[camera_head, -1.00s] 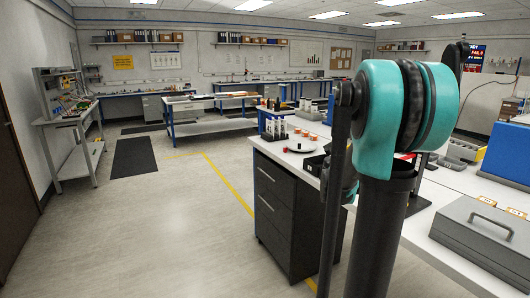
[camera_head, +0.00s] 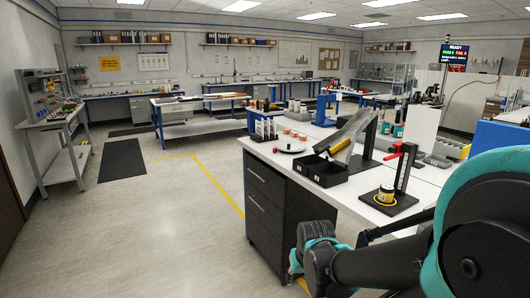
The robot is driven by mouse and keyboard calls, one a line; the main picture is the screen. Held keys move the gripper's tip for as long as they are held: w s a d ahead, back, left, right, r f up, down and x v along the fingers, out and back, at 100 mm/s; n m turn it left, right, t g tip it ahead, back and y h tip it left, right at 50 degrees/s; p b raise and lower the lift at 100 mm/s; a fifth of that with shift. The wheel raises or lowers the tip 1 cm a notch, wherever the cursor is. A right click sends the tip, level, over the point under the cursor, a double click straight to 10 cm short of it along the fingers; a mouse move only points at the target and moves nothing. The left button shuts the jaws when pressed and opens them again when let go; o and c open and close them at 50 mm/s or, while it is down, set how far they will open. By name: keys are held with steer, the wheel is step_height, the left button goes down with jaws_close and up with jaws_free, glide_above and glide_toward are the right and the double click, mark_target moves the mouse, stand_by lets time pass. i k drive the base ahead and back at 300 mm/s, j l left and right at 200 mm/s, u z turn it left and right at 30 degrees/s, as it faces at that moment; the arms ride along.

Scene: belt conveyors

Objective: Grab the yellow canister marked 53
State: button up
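A small yellow canister (camera_head: 385,195) with a dark band and pale label sits on the black base of an upright stand on the white bench. Its number is too small to read. My arm's teal and dark links (camera_head: 470,235) fill the lower right of the view, with a dark joint at the bottom centre, in front of the bench drawers. I cannot make out my gripper's fingers in this view.
A blue box (camera_head: 495,137) stands at right. Open floor lies left.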

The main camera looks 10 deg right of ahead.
mark_target(386, 193)
steer(key=z, duration=1.1)
